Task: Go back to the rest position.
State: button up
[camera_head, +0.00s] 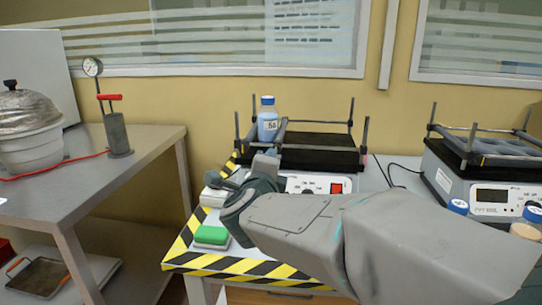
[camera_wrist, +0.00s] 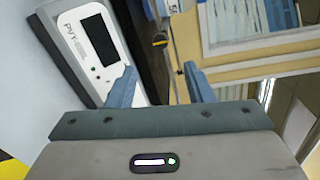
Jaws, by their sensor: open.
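My gripper (camera_wrist: 163,82) shows in the wrist view with its two blue fingers apart and nothing between them. In the head view my arm reaches in from the lower right, and my gripper (camera_head: 245,168) is over the striped table, in front of the shaker (camera_head: 318,158). The arm hides part of the shaker's front and of the table.
A green-topped block (camera_head: 212,236) lies near the front left of the striped table (camera_head: 182,257). A second shaker (camera_head: 490,192) and blue-capped bottles (camera_head: 458,207) stand at the right. A grey table (camera_head: 135,150) on the left carries a hand pump (camera_head: 118,135) and a covered pot (camera_head: 28,125).

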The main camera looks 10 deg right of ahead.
jog(key=shift+v, duration=1)
jog(key=s+a+r+n+g+y+p, duration=0.45)
jog(key=r+n+y+p, duration=0.3)
jog(key=n+p, duration=0.7)
jog(key=s+d+n+g+h+p, duration=0.1)
jog(key=s+d+n+g+p, duration=0.3)
jog(key=s+p, duration=0.2)
jog(key=s+d+n+g+h+p, duration=0.1)
jog(key=s+d+n+g+p, duration=0.4)
jog(key=s, duration=0.6)
jog(key=shift+s+d+p, duration=0.15)
jog(key=shift+d+p, duration=0.05)
jog(key=shift+p, duration=0.7)
